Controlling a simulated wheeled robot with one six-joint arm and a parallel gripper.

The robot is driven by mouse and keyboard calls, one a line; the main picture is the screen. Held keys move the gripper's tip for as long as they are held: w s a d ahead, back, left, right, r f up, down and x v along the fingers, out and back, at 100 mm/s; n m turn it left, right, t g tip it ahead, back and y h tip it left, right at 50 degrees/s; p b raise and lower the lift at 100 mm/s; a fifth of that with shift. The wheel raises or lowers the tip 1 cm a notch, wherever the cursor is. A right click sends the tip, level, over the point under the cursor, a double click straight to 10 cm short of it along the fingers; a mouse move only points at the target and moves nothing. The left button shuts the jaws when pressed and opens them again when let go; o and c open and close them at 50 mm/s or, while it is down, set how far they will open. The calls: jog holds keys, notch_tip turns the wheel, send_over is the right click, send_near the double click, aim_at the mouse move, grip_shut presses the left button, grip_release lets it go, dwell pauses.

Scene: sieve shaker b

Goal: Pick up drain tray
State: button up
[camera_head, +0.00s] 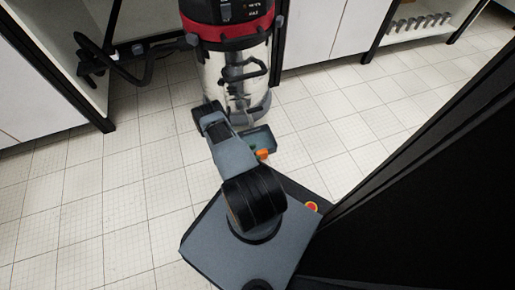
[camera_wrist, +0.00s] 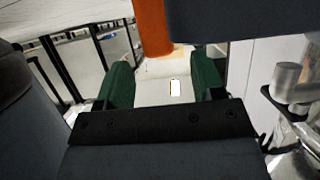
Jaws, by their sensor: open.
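I cannot make out a drain tray for certain in either view. My gripper (camera_wrist: 163,78) shows in the wrist view with two green finger pads apart. No object is clearly held between them; a pale surface with a small bright white rectangle (camera_wrist: 175,88) shows through the gap, and I cannot tell what it is. An orange part (camera_wrist: 152,27) hangs at the top of this view. In the head view my arm reaches down to the front of a clear cylindrical machine with a red band (camera_head: 233,28), and hides part of its lower body.
In the wrist view, a grey metal knob (camera_wrist: 287,78) and shiny curved parts stand close on the right. White cabinets (camera_head: 328,30) line the back, with a black hose (camera_head: 135,68) at left. A low shelf (camera_head: 420,22) is at back right. Tiled floor (camera_head: 95,190) is clear at left.

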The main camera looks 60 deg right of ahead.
aim_at(261, 152)
jog(key=shift+b+x, duration=0.5)
jog(key=shift+x, duration=1.4)
grip_shut()
